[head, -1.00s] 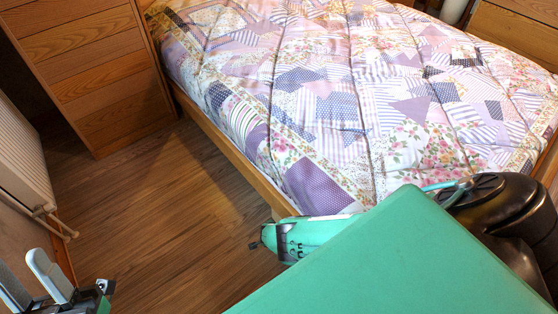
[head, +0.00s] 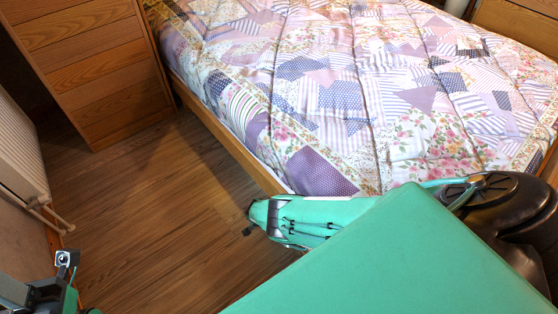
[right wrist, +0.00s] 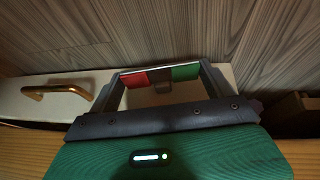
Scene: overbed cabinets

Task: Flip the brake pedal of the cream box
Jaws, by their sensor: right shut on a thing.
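In the right wrist view, the cream box (right wrist: 225,75) stands beyond my right gripper, with a brass handle (right wrist: 57,90) on its left part. The brake pedal (right wrist: 185,72) is a bar with a red end, a dark middle and a green end. My right gripper (right wrist: 160,77) has its two grey fingers at the two ends of this bar and is shut on it. In the head view my right gripper and the box are hidden. Part of my left gripper (head: 40,285) shows at the lower left corner; its fingertips are not clear.
A bed with a patchwork quilt (head: 340,90) fills the back and right. A wooden drawer unit (head: 90,70) stands at the left, with a white radiator (head: 18,150) in front of it. The wood floor (head: 150,210) between them is clear.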

